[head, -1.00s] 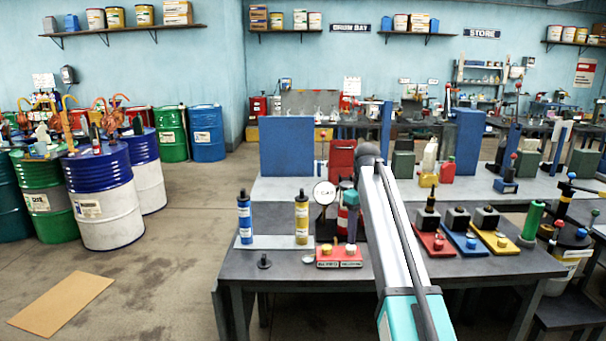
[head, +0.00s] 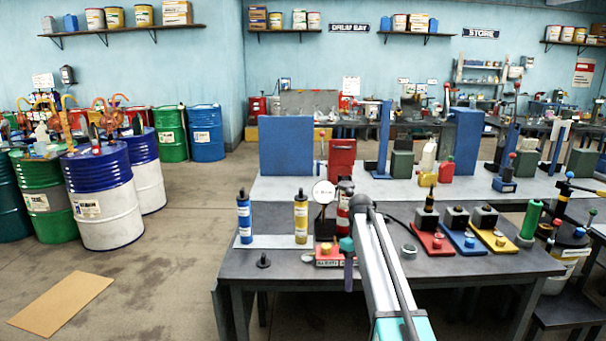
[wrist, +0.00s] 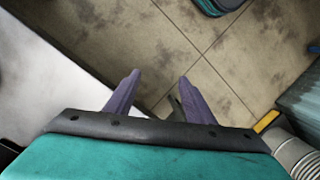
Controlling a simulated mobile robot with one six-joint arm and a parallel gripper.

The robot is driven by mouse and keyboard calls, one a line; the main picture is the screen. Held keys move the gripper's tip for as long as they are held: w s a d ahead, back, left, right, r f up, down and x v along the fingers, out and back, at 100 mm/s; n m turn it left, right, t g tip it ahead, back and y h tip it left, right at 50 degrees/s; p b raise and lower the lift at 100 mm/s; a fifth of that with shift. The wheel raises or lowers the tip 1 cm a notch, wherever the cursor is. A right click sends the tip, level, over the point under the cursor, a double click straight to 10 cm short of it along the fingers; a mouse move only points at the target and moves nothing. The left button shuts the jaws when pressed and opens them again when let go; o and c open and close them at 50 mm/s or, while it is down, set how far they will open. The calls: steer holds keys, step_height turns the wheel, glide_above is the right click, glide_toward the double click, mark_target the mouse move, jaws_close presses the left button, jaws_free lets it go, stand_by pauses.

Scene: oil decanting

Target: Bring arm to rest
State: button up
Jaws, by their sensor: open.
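My gripper (head: 348,285) hangs in front of the near workbench (head: 285,277) in the head view, its purple fingers pointing down near the bench's front edge. In the wrist view the two purple fingers of my gripper (wrist: 160,78) stand apart with nothing between them. Bare floor (wrist: 205,45) lies beyond the fingertips. My arm reaches in from the bottom of the head view and partly hides the bench.
Blue (head: 244,218) and yellow (head: 301,217) cylinders stand at the bench's left. A red two-button box (head: 328,258) sits beside my gripper. Red, blue and yellow switch bases (head: 432,243) stand to the right.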

steer(key=s+f+g, duration=0.2)
steer(key=s+f, duration=0.9)
steer(key=f, duration=0.4)
steer(key=s+f+g, duration=0.2)
steer(key=s+f, duration=0.9)
steer(key=f, duration=0.4)
steer(key=s+f+m, duration=0.2)
steer(key=s+f, duration=0.2)
steer(key=s, duration=0.6)
steer(key=s+f+m, duration=0.2)
steer(key=s+f, duration=0.2)
steer(key=s, duration=0.6)
steer(key=s+f+m, duration=0.3)
steer(key=s+f, duration=0.2)
steer(key=s, duration=0.5)
steer(key=shift+a, duration=0.2)
